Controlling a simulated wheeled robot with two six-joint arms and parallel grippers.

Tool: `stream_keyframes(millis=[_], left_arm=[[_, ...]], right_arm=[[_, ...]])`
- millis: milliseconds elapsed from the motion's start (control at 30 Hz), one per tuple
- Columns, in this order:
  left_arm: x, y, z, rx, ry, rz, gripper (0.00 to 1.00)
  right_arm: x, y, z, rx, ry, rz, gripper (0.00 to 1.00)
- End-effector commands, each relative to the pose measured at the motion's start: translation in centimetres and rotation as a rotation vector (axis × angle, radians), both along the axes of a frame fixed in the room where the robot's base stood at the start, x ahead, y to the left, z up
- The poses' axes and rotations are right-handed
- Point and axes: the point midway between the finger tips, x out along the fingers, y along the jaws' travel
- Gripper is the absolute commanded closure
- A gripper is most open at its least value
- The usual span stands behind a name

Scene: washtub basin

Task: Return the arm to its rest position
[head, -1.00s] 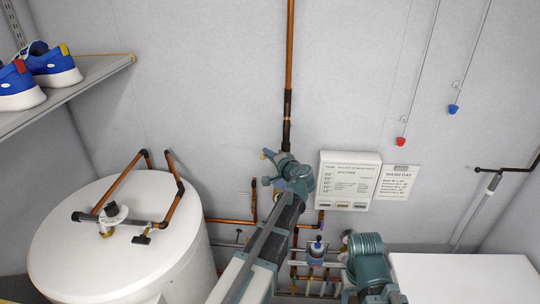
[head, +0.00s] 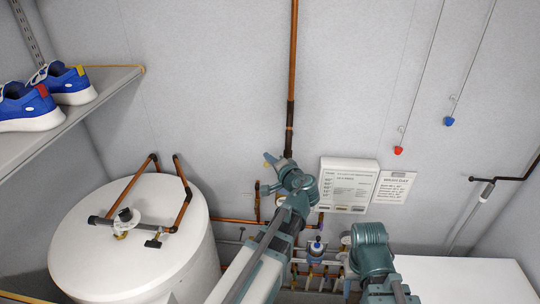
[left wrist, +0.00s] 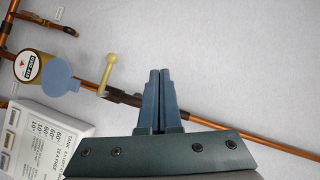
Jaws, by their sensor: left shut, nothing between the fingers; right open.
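My left arm reaches up the middle of the head view, and its teal wrist (head: 300,186) is in front of the pipework. The left gripper (left wrist: 159,72) shows in the left wrist view with its two blue fingers together and empty. Past the fingers, a copper pipe (left wrist: 245,137) runs along the grey wall. A valve with a pale yellow lever (left wrist: 107,70) is left of the fingers and apart from them in the picture. My right arm (head: 370,250) is folded low at the right of centre; its fingers do not show.
A white tank (head: 90,245) with copper pipes stands at left. A shelf (head: 60,130) holds blue shoes (head: 30,108). A white panel (head: 347,184) and paper notice (head: 395,189) are right of my left wrist. A white surface (head: 465,275) is at lower right.

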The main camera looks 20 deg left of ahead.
Motion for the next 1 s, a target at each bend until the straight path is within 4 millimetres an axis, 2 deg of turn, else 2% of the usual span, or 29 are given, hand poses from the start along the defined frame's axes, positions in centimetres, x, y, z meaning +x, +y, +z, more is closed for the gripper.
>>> stream_keyframes(millis=[367, 467, 567, 667, 700, 800, 1000], left_arm=[[0.0, 0.0, -0.2, -0.002, 0.001, 0.000, 1.00], [-0.5, -0.4, -2.2, -0.034, 0.014, 0.011, 1.00], [-2.0, -1.5, -6.9, -0.120, 0.053, 0.038, 1.00], [-4.4, -3.6, -13.5, -0.250, 0.129, 0.075, 1.00], [-5.4, -4.6, -16.2, -0.306, 0.168, 0.089, 1.00], [-8.3, -7.3, -22.4, -0.437, 0.272, 0.117, 1.00], [-14.8, -13.9, -33.3, -0.676, 0.522, 0.143, 1.00]], right_arm=[[0.0, 0.0, -0.2, 0.000, 0.000, 0.000, 0.50], [0.0, 0.0, -1.5, 0.000, 0.000, 0.001, 0.50], [0.0, 0.0, -4.3, -0.001, -0.001, 0.005, 0.50], [0.1, 0.0, -7.9, -0.001, -0.001, 0.011, 0.50], [0.0, 0.0, -9.3, -0.001, -0.001, 0.014, 0.50], [0.1, 0.0, -12.5, -0.001, -0.002, 0.021, 0.50], [0.1, -0.1, -18.8, -0.003, -0.002, 0.033, 0.50]])
